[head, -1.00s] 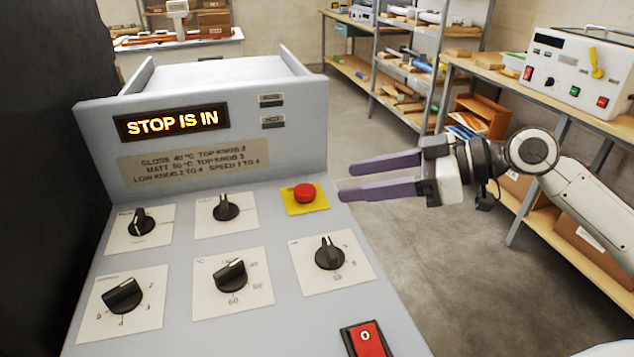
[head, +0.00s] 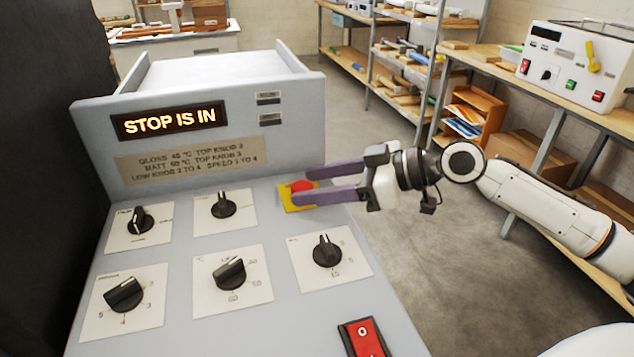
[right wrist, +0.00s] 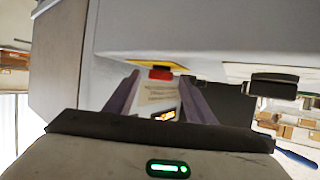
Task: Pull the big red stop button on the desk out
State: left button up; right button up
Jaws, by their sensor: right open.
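The red stop button (head: 301,186) sits on a yellow square plate (head: 290,206) at the upper right of the grey desk (head: 200,320). The lit display (head: 169,120) reads "STOP IS IN". My right gripper (head: 300,186) is open, with its two purple fingers reaching in from the right, one on each side of the button in the head view. The fingers partly cover the button and plate. In the right wrist view the button (right wrist: 160,74) shows beyond and between the open fingertips; whether they touch it I cannot tell. My left gripper is out of view.
Several black knobs on white plates, such as the nearest one (head: 327,251), stand on the desk below the button. A red rocker switch (head: 365,338) is at the front right. Shelves and a bench (head: 560,95) stand behind at right.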

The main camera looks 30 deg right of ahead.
grip_shut()
jog(key=shift+r+p, duration=0.5)
jog(key=shift+r, duration=0.15)
jog(key=shift+f, duration=0.1)
grip_release()
